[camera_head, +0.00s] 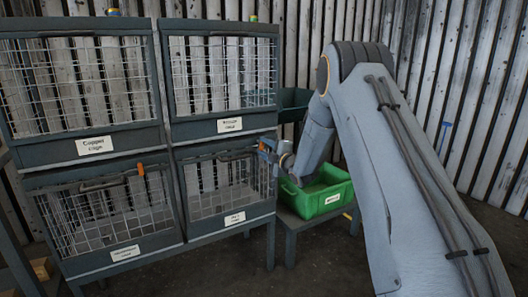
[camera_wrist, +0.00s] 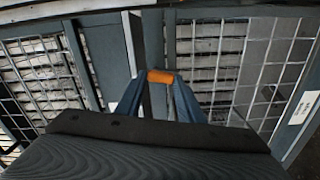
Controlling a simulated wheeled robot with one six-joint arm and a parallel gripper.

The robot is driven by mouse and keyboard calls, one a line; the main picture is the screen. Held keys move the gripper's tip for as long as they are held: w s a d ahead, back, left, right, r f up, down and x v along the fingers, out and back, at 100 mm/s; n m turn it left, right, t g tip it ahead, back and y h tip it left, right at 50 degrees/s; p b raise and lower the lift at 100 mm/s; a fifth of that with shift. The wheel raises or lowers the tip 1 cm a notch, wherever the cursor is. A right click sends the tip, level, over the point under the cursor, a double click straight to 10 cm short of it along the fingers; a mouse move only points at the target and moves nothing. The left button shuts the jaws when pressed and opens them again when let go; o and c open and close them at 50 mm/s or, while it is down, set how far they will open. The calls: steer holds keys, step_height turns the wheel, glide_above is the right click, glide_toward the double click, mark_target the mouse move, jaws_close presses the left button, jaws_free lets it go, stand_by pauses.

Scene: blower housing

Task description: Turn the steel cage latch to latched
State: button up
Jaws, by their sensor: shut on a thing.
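The lower right mesh cage (camera_head: 225,190) has a white label (camera_head: 235,218) that is too small to read surely as steel. My gripper (camera_head: 268,150) is at this cage's upper right corner. In the wrist view, its two blue fingers (camera_wrist: 160,84) are shut on an orange-tipped latch handle (camera_wrist: 160,76), with the orange end showing between the fingertips. The latch's pivot and catch are hidden, so I cannot tell its angle. The cage front with its grey frame and wire mesh (camera_wrist: 225,60) lies just beyond the fingers.
The copper cage (camera_head: 80,85) is upper left, and another cage (camera_head: 220,75) is upper right. The lower left cage (camera_head: 105,215) has an orange-tipped latch (camera_head: 141,169). A green bin (camera_head: 335,200) stands on a low table right of the cages, beneath my arm.

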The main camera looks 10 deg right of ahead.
steer(key=shift+f+n+b, duration=0.1)
steer(key=shift+n+b, duration=0.4)
steer(key=shift+n, duration=0.6)
steer(key=o, duration=1.1)
steer(key=shift+c, duration=0.2)
steer(key=shift+d, duration=0.1)
steer(key=v, duration=0.7)
steer(key=shift+s+p, duration=0.35)
